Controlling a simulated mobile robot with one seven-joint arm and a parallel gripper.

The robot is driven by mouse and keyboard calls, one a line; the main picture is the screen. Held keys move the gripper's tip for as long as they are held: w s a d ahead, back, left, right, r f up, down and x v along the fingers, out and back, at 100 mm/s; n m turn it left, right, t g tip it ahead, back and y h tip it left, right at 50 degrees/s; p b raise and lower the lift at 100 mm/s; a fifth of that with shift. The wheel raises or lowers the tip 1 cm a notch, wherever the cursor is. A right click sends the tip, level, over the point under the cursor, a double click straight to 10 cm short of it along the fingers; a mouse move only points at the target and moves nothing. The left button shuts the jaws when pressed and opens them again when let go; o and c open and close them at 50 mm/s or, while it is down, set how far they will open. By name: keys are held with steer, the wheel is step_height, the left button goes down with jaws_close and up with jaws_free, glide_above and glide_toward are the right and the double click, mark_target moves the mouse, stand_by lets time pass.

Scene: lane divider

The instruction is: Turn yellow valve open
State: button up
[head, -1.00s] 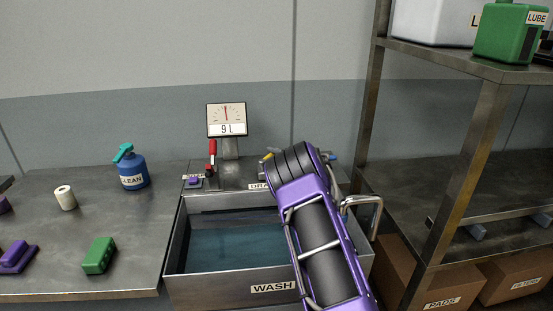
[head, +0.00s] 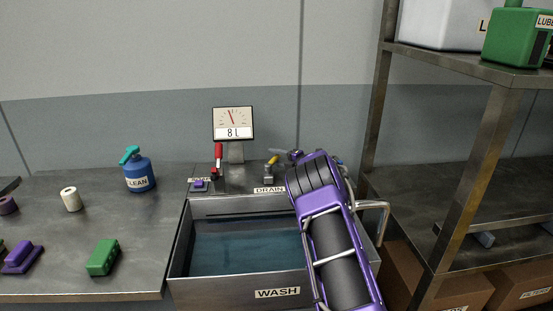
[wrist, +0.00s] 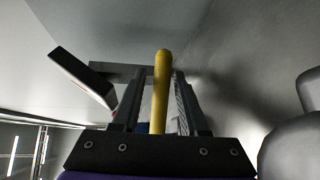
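The yellow valve handle (head: 273,160) stands behind the sink at the DRAIN label, on a grey fitting, and is tilted. In the wrist view a yellow bar (wrist: 161,90), seemingly this handle, lies between the two fingers of my gripper (wrist: 160,100). Narrow gaps show on both sides of it, so the fingers look open. In the head view my purple arm hides most of the gripper; grey parts, perhaps fingertips, show just right of the handle.
The WASH sink (head: 215,287) holds water. A red lever (head: 218,155) stands left of the handle. A blue CLEAN bottle (head: 140,172) and a green block (head: 103,257) stand on the left counter. A metal shelf rack (head: 478,170) stands at right.

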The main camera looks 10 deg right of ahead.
steer(key=shift+o, duration=0.4)
steer(key=shift+d, duration=0.1)
steer(key=shift+s+d, duration=0.1)
steer(key=shift+s, duration=0.1)
steer(key=v, duration=1.7)
